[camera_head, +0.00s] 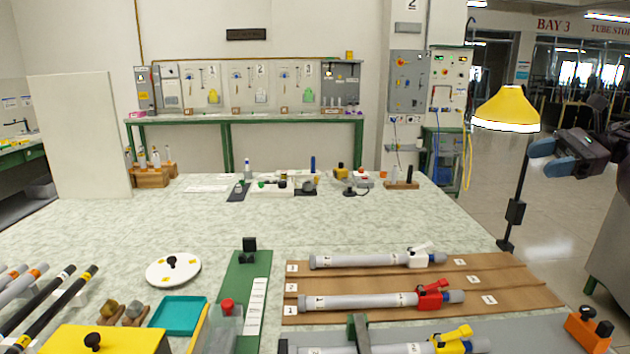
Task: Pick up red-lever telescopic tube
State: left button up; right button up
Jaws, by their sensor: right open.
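The red-lever telescopic tube (365,301) is a grey tube with a red lever clamp near its right end. It lies level on a brown grooved board (500,271) at the lower right of the table. A white-lever tube (360,261) lies parallel behind it. A yellow-lever tube (400,349) lies in front, cut off by the bottom edge. My right gripper (538,157), dark with blue fingertips, is at the upper right, well apart from the tubes. It is open and empty. My left gripper is out of view.
A yellow lamp (506,108) stands at the table's right edge, beside my right gripper. A green strip (242,280), a white round lid (173,270) and a teal tray (177,315) lie left of the tubes. The middle of the table is clear.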

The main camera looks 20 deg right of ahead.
aim_at(432, 301)
jog(key=k, duration=0.95)
